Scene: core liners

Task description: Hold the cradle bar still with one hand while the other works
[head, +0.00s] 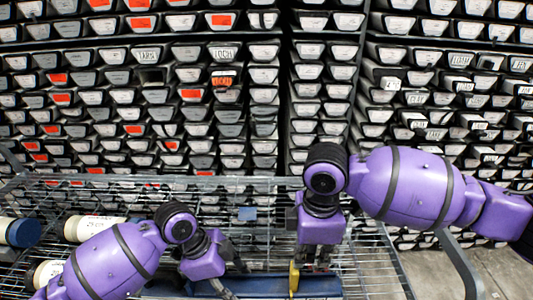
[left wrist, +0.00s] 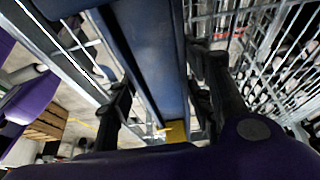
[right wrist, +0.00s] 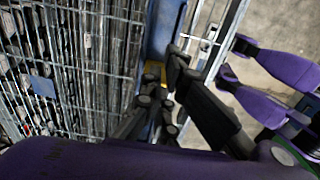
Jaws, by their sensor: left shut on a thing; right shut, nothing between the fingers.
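The cradle bar is a long blue bar (left wrist: 155,50) that fills the middle of the left wrist view. It also shows low in the head view (head: 262,287) and at the top of the right wrist view (right wrist: 162,30). My left gripper (head: 231,274) is shut on the bar, one finger on each side. A yellow piece (head: 293,278) stands at the bar and also shows in the left wrist view (left wrist: 176,132). My right gripper (head: 317,262) is shut and empty, pointing down close to the yellow piece. Its fingers partly hide that piece in the right wrist view (right wrist: 152,68).
A wire mesh basket (head: 375,262) surrounds the bar. White tubes, one with a dark blue cap (head: 22,233) and another further right (head: 92,228), lie at the left. A small blue block (head: 247,214) is behind. Racks of labelled trays (head: 225,110) fill the background.

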